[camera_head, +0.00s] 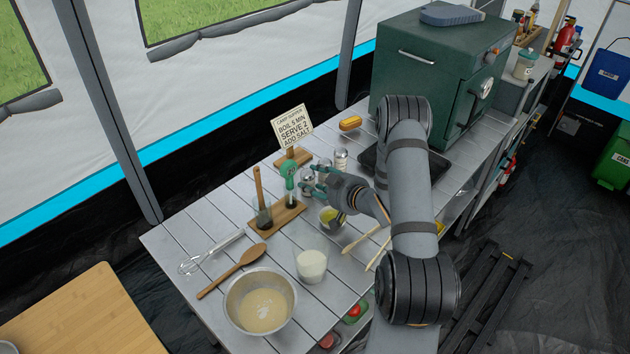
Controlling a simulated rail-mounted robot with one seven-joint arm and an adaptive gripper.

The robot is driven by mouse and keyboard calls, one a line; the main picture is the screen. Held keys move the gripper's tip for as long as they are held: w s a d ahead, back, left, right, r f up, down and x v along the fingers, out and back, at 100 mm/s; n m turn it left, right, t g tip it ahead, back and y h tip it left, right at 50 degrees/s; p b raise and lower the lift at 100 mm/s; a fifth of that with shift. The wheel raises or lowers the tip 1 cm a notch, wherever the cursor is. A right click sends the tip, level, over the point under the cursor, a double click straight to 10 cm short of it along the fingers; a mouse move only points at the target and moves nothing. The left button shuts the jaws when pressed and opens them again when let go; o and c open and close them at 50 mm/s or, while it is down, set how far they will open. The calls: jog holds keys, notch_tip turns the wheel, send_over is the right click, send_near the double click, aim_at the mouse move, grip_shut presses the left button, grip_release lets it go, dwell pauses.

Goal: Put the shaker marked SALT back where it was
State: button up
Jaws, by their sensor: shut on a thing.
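My gripper (313,180), with teal fingers, is over the middle of the metal table. It is shut on a small shaker (308,175) with a grey top, partly hidden by the fingers. I cannot read any marking on it, nor tell whether it touches the table. Another small shaker (341,160) with a pale body stands upright just behind the gripper. A further small container (325,165) shows between them, partly covered. No SALT label is readable at this size.
A wooden rack (278,221) with upright tools and a sign (293,127) stand left of the gripper. A bowl of batter (260,303), a glass of white contents (311,266) and a small yellow-filled bowl (331,219) are nearer. A green oven (430,70) stands behind.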

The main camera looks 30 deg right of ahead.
jog(key=shift+f, duration=0.15)
jog(key=o, duration=1.2)
jog(key=shift+s+d, duration=0.1)
jog(key=shift+s, duration=0.15)
jog(key=v, duration=1.1)
jog(key=shift+w+r, duration=0.2)
jog(key=shift+r, duration=0.1)
jog(key=shift+s+p, duration=0.3)
jog(key=shift+s, duration=0.1)
